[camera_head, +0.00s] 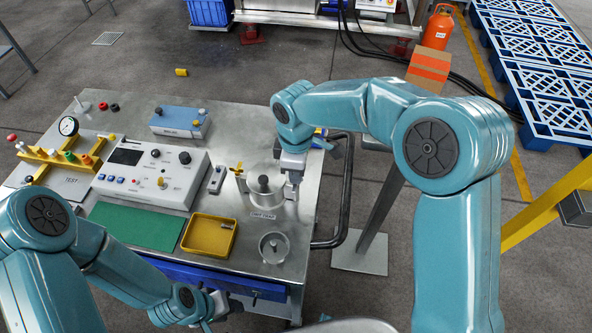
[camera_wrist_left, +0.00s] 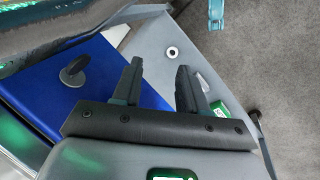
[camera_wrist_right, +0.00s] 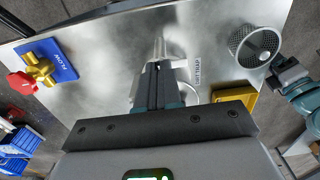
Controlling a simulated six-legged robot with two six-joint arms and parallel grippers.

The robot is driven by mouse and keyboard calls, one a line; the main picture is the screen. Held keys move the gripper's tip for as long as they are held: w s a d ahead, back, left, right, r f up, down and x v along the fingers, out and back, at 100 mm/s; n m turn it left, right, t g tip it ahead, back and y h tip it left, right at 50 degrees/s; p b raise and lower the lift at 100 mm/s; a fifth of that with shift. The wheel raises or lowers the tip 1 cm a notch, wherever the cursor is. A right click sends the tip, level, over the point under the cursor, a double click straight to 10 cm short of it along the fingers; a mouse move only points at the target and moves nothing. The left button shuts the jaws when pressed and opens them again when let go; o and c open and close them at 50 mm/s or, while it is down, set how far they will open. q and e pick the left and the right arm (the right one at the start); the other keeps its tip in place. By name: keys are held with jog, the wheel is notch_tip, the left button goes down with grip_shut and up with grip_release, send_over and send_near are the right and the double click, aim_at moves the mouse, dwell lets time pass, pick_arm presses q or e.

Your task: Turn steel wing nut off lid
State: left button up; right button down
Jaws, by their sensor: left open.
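The steel dirt trap (camera_head: 264,193) stands on the bench behind its label, with a small upright part on its lid. The wing nut is too small or hidden to make out clearly. My right gripper (camera_head: 291,196) points down just right of the trap. In the right wrist view its fingers (camera_wrist_right: 162,72) are close together and cover part of the trap, where a steel post (camera_wrist_right: 160,44) rises. I see nothing between the fingers. My left gripper (camera_wrist_left: 160,76) is open and empty, low at the bench's front edge.
A yellow tray (camera_head: 207,236), green mat (camera_head: 137,226) and mesh cup (camera_head: 273,247) lie near the front. The blue flow plate (camera_wrist_right: 48,62) is behind. A control box (camera_head: 152,172) fills the left middle.

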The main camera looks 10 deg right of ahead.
jog(key=shift+w+r, duration=0.15)
jog(key=c, duration=1.3)
grip_release()
notch_tip(320, 180, up, 16)
jog(key=shift+r, duration=0.15)
